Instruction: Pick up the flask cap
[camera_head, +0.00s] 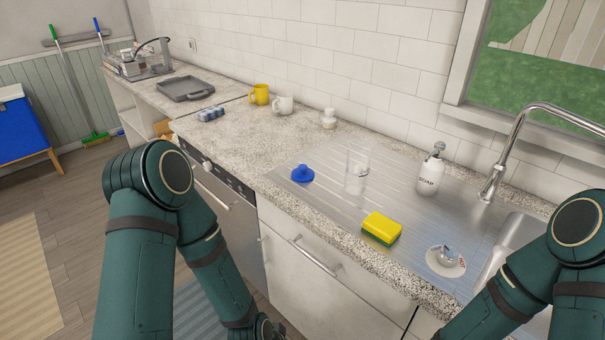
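A small blue cap-like piece with a raised knob (302,173), which looks like the flask cap, lies on the ribbed steel drainboard (315,192) near its left end. It stands apart from the clear glass (356,172) to its right. My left arm hangs in front of the counter at the lower left, and its end runs off the bottom edge. My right arm comes in at the lower right, and its end is also out of the picture.
A yellow-green sponge (381,228), a white soap bottle (430,170) and a small white dish holding a metal piece (446,260) are on the drainboard. The faucet (510,150) and sink (520,240) are at right. Yellow (260,95) and white (283,105) mugs stand behind.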

